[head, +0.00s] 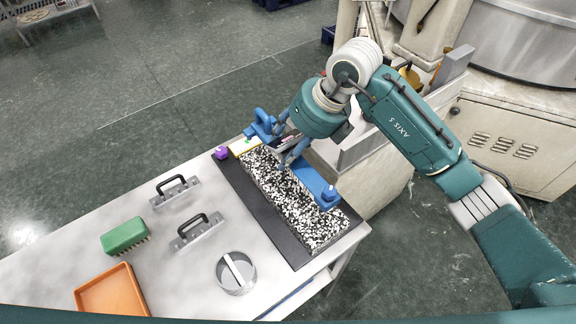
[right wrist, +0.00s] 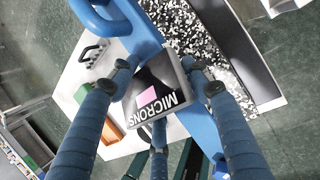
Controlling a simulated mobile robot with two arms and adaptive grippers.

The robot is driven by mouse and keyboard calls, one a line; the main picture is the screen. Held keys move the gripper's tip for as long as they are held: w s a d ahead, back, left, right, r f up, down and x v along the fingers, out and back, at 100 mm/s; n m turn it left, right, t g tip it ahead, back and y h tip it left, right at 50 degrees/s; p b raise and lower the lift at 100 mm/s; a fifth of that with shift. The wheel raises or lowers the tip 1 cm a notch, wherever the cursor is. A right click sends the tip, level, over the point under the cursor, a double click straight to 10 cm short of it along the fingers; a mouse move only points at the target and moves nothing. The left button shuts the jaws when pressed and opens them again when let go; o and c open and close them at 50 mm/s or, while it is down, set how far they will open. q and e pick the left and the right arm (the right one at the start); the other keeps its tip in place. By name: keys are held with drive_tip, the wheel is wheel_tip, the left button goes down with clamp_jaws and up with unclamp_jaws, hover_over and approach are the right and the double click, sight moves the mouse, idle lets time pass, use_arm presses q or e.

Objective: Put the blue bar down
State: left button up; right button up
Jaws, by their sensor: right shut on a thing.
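The blue bar (head: 312,182) shows in the head view over the black-and-white speckled slab (head: 288,205), with raised blue ends. My right gripper (head: 288,152) is at its middle, shut on it. In the right wrist view the bar (right wrist: 198,118) runs between my fingers (right wrist: 165,85), with a dark box (right wrist: 172,72) lettered "MICRONS" at its middle. The bar hides part of the slab. I cannot tell whether it touches the slab or hangs just above. My left gripper is not in view.
The slab lies on a dark mat (head: 249,205) on a pale table (head: 130,205).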

sight(301, 157)
wheel_tip(301, 157, down, 4)
drive_tip(key=shift+f+p, duration=0.15)
drive_tip(key=shift+p, duration=0.2)
wheel_tip(301, 157, down, 4)
drive_tip(key=shift+f+p, duration=0.1)
drive_tip(key=shift+p, duration=0.35)
drive_tip(key=o, duration=1.7)
drive_tip(key=b+v, duration=0.2)
drive_tip(key=v, duration=1)
